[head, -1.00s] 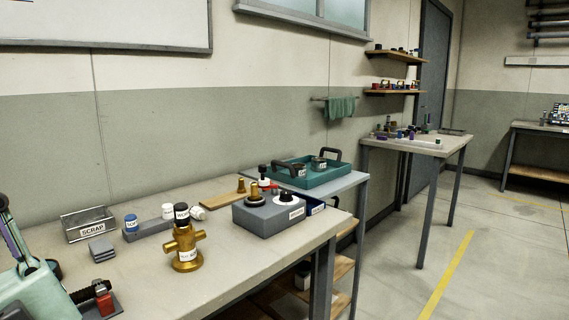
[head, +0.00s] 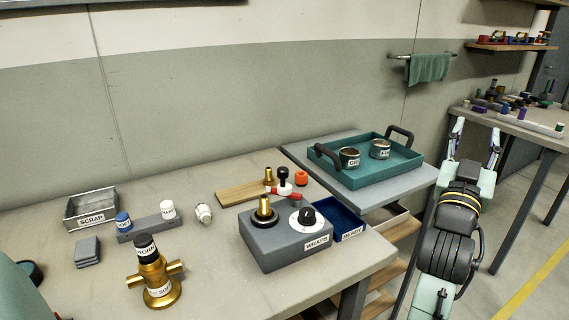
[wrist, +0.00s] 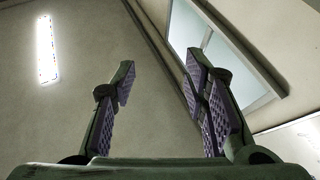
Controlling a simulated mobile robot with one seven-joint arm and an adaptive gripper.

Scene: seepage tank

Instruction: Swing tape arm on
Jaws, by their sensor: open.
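A grey box labelled WRAPS (head: 285,240) sits near the right end of the bench. On its top are a brass post on a dark disc (head: 264,212) and a black knob on a white dial (head: 307,217). Just behind it is a red arm-like piece (head: 291,195) beside a black-topped post (head: 284,180); I cannot tell for sure which part is the tape arm. My gripper (head: 478,141) is raised at the right, pointing up, open and empty, well apart from the box. The wrist view shows its open fingers (wrist: 162,82) with only wall, window and ceiling light beyond.
A brass valve fitting (head: 155,280) stands at the bench front. A SCRAP tray (head: 91,210) and a grey holder with labelled caps (head: 147,228) are at left. A blue READY bin (head: 347,218) adjoins the box. A teal tray (head: 375,172) with two cups stands behind right.

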